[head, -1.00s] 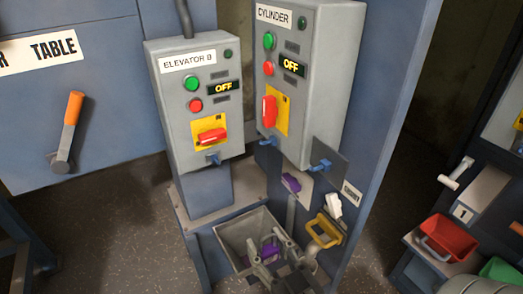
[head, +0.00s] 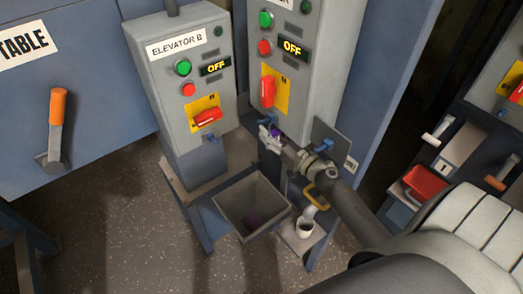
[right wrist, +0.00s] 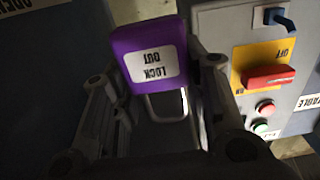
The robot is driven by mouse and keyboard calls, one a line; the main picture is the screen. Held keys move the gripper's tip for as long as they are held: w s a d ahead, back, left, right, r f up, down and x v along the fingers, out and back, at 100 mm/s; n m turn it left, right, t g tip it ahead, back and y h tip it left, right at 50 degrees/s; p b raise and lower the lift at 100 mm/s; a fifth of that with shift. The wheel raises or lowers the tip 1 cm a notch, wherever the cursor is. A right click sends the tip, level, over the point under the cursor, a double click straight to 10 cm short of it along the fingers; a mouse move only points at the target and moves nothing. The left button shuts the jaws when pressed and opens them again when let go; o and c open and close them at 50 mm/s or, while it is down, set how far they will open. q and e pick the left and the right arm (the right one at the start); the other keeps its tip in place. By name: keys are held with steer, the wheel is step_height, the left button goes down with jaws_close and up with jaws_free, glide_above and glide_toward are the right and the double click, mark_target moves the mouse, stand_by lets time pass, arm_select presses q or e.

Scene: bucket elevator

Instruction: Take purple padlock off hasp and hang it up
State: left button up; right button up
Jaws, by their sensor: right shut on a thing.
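The purple padlock (right wrist: 150,55) fills the top middle of the right wrist view, its white "LOCK OUT" label upside down and its grey shackle below. My right gripper (head: 270,138) is shut on it in front of the lower part of the cylinder box. The cylinder box's hasp is mostly hidden there. A blue hasp (right wrist: 280,17) in the right wrist view has nothing on it and is apart from the padlock. The elevator B box has a blue hasp (head: 211,140). My left gripper is out of view.
A grey open bin (head: 225,205) stands below the boxes with a dark purple thing (head: 254,220) inside. A yellow padlock (head: 318,196) and a white cup (head: 304,229) are right of the bin. A red container (head: 425,182) is further right.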

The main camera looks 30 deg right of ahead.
steer(key=shift+w+d+r, duration=0.4)
steer(key=shift+w+d, duration=0.1)
steer(key=shift+d, duration=0.05)
arm_select(q)
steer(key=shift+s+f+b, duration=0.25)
steer(key=shift+b, duration=0.05)
arm_select(e)
steer(key=w, duration=0.5)
steer(key=shift+w+a+f, duration=0.1)
steer(key=shift+w+a, duration=0.1)
steer(key=shift+w, duration=0.15)
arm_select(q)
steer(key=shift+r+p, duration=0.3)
arm_select(e)
steer(key=shift+r, duration=0.2)
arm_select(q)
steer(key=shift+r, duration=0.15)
arm_select(e)
steer(key=shift+f, duration=0.1)
steer(key=shift+w, duration=0.15)
steer(key=shift+w+a, duration=0.15)
steer(key=shift+w, duration=1.5)
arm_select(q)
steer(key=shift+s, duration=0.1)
